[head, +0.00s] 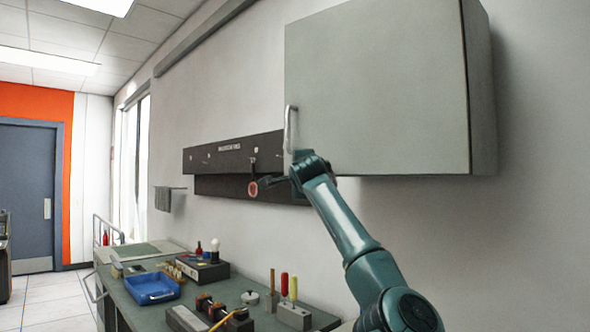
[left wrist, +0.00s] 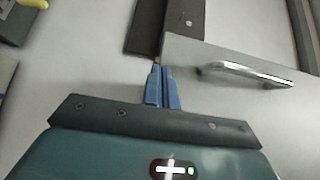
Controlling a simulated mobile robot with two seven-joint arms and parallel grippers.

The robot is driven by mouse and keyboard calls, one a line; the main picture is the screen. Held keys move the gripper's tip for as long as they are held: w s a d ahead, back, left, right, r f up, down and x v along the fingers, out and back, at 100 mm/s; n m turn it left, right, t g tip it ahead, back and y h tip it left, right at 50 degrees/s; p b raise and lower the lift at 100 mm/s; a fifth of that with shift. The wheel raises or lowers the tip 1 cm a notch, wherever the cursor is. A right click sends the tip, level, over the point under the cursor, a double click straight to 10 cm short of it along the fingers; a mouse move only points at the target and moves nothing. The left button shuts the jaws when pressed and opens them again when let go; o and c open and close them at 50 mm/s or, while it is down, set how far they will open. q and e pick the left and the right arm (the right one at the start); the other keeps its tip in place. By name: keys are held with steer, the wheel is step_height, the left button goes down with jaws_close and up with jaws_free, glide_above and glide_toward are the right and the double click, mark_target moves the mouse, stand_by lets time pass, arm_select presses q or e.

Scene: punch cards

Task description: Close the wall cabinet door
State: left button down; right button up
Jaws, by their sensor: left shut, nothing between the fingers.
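The wall cabinet is a grey box on the wall in the head view. Its plain grey door (head: 385,90) faces me, with a light upright bar handle (head: 289,130) near its left edge. I see no clear gap around the door and no inside of the cabinet. My left gripper (head: 268,182) is just below and left of the handle, by the door's lower left corner. In the left wrist view its blue fingers (left wrist: 161,78) are shut and empty, close to the door's edge. The handle (left wrist: 245,72) is to their right, not gripped. Whether the fingers touch the door is unclear.
A dark tool board (head: 225,158) with a red round tool hangs on the wall behind the gripper. Below is a green-topped bench (head: 150,310) with a blue tray (head: 152,288), screwdrivers and small parts. The wall right of the cabinet is bare.

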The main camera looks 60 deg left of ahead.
arm_select(q)
steer(key=w+a+p, duration=0.2)
steer(key=w+p, duration=0.1)
steer(key=w, duration=0.3)
steer(key=shift+w+a+r+p, duration=0.15)
steer(key=shift+a+r+p, duration=0.05)
steer(key=shift+p, duration=0.15)
arm_select(e)
steer(key=shift+w+d+r+g+h, duration=0.2)
steer(key=shift+d+r+g+h, duration=0.15)
steer(key=shift+r, duration=0.3)
arm_select(q)
steer(key=shift+w, duration=0.1)
arm_select(e)
steer(key=shift+f, duration=0.1)
arm_select(q)
steer(key=shift+d+f, duration=0.1)
